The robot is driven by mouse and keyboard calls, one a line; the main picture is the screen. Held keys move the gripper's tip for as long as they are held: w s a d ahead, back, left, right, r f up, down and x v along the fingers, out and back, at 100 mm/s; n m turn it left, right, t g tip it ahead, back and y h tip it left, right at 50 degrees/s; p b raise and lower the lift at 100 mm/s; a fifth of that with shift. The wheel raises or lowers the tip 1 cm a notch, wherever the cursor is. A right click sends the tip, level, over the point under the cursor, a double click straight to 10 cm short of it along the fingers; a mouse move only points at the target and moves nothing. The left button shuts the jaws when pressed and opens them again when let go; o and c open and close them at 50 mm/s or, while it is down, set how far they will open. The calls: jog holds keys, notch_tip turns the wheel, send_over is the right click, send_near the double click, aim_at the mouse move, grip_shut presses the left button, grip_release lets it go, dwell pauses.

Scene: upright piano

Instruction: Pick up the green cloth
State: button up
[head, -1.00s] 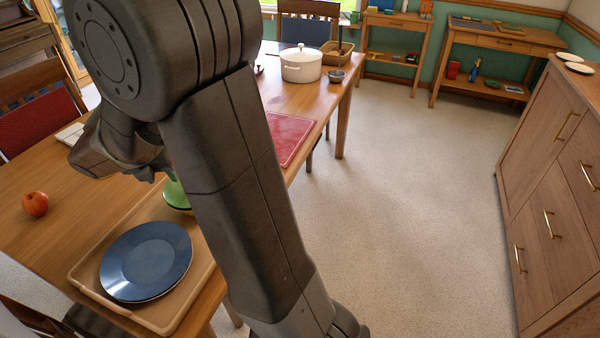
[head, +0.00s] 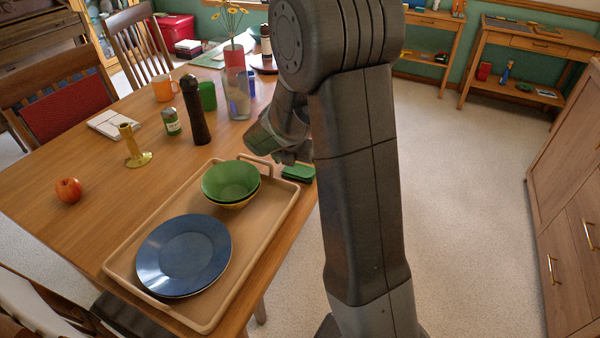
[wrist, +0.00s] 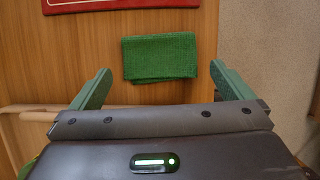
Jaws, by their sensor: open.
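The green cloth (wrist: 160,57) lies folded in a small rectangle on the wooden table in the wrist view. In the head view the cloth (head: 298,173) shows at the table's right edge, just beyond the tray, partly hidden by my arm. My gripper (wrist: 162,85) is open and empty in the wrist view, its two green fingers spread wide. The cloth lies ahead of the fingertips, between their lines and apart from both. In the head view my gripper (head: 290,152) is above the table near the cloth; its fingertips are hard to make out.
A dark pepper mill (head: 195,112) and a glass vase (head: 238,100) stand farther back. A red board (wrist: 120,4) lies beyond the cloth. The floor at right is clear.

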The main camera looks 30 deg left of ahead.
aim_at(299, 169)
jog(key=x, duration=0.3)
jog(key=shift+w+f, duration=0.1)
jog(key=shift+f, duration=0.1)
jog(key=c, duration=0.8)
jog(key=shift+o, duration=0.2)
notch_tip(299, 169, up, 10)
jog(key=p, duration=0.2)
jog(key=o, duration=0.4)
jog(key=shift+c, duration=0.2)
jog(key=c, duration=0.3)
